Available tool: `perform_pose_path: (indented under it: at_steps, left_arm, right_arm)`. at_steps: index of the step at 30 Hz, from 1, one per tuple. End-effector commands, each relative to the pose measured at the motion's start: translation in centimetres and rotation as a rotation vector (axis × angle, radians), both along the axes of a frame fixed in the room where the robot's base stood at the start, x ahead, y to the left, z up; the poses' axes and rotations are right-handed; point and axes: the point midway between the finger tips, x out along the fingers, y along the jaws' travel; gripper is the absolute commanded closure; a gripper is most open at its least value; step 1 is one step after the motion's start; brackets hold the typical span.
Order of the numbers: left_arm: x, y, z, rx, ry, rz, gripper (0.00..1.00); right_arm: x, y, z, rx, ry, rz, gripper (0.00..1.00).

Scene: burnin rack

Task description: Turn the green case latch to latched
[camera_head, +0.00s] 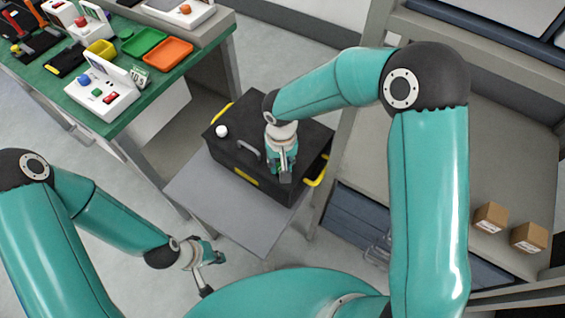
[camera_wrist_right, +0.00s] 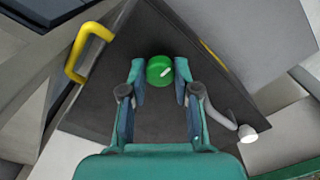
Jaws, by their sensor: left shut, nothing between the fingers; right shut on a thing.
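The black case (camera_head: 225,152) stands on a grey surface in the head view. Its green latch (camera_wrist_right: 160,70) is a round knob with a white mark, seen in the right wrist view on the dark lid; the mark slants toward the upper right. My right gripper (camera_head: 284,176) is over the lid and hides the latch in the head view. In the wrist view my right gripper (camera_wrist_right: 160,76) has its fingers on both sides of the latch, shut on it. My left gripper (camera_head: 214,256) is shut and empty, low in front of the grey surface, away from the case.
The lid bears a grey handle (camera_head: 248,150) and a white knob (camera_head: 221,131). A yellow side handle (camera_head: 319,172) sticks out at the right. A green workbench (camera_head: 128,118) with devices and trays is at the upper left. A shelf with cardboard boxes (camera_head: 491,217) is at the right.

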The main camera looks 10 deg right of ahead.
Motion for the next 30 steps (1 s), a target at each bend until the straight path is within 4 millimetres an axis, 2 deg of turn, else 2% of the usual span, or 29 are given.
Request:
perform_pose_path:
  at_steps: [8,14,30]
  left_arm:
    - [0.0,0.0,-0.3,0.000,0.000,-0.001,1.00]
    - [0.0,0.0,-0.7,0.000,0.000,-0.001,1.00]
    - [0.0,0.0,-1.5,0.000,0.000,-0.001,1.00]
  right_arm:
    - [-0.1,0.8,-0.2,0.002,0.002,0.058,1.00]
    - [0.0,0.8,-0.2,0.003,0.001,0.169,1.00]
    - [0.0,0.8,-0.1,0.003,-0.002,0.661,1.00]
